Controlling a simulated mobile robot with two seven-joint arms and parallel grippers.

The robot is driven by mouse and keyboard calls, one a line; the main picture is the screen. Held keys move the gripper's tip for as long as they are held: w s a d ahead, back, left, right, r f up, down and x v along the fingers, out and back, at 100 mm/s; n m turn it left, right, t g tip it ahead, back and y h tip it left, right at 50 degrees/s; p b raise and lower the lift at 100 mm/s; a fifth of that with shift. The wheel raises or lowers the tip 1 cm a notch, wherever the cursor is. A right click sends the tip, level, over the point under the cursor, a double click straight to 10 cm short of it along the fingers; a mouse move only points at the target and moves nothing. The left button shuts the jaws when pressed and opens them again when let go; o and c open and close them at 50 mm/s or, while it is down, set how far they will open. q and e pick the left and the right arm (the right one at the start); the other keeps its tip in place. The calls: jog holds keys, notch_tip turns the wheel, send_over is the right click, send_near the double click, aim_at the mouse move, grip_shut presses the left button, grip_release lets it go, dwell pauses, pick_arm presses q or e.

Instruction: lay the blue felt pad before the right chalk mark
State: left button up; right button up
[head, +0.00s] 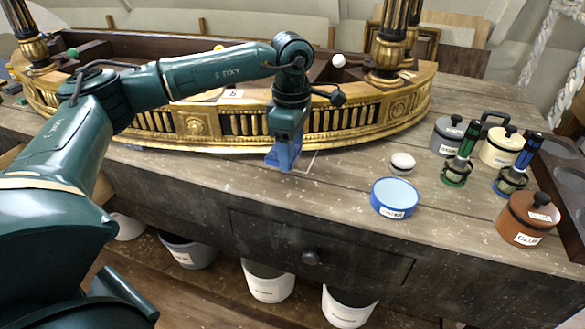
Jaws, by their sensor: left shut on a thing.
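My left gripper (285,148) points down at the front of the gilt console, shut on the blue felt pad (281,157). The pad shows as a small blue piece at the fingertips, close to the wooden top; I cannot tell whether it touches. A thin pale line, apparently a chalk mark (311,160), shows on the wood just right of the pad. Any other chalk mark is not clearly seen, and my arm hides part of the console. My right gripper is not in view.
The gilt console (350,125) stands along the back of the worn wooden bench (240,180). To the right are a blue round tin (394,198), a white-topped knob (402,163), lidded pots and two green and blue tools. Bare wood lies in front of the gripper.

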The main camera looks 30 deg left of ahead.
aim_at(292, 180)
pick_arm(q)
notch_tip(292, 180, down, 5)
jog(key=shift+f, duration=0.2)
jog(key=shift+f, duration=0.15)
jog(key=o, duration=0.9)
jog(key=shift+o, duration=0.2)
